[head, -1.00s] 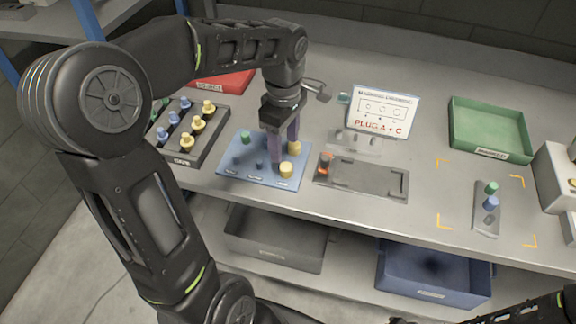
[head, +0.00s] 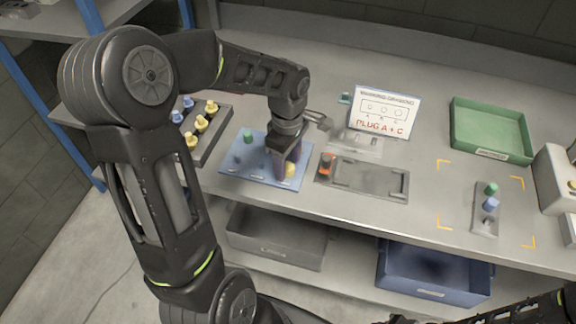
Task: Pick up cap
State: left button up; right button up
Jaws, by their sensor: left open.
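Several caps show in the head view. A yellow cap (head: 289,171) stands on the blue board (head: 240,174), between or just beside the fingers of my left gripper (head: 284,172). That gripper is open and points down over the right part of the board. Its fingers hide part of the cap, and I cannot tell whether they touch it. A green cap (head: 248,136) stands at the back of the board. Yellow caps (head: 201,123) and blue caps (head: 176,116) stand in the dark rack at left, partly behind my left arm. My right gripper is not in view.
A sign (head: 384,113) reading "PLUG A + C" stands behind a grey fixture plate (head: 372,180) with an orange clamp (head: 326,164). A green tray (head: 490,130) is at back right. A small plate holds a green and a blue cap (head: 490,204) at right.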

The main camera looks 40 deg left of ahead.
pick_arm(q)
jog(key=shift+f, duration=0.3)
dwell(0.4)
grip_shut()
dwell(0.4)
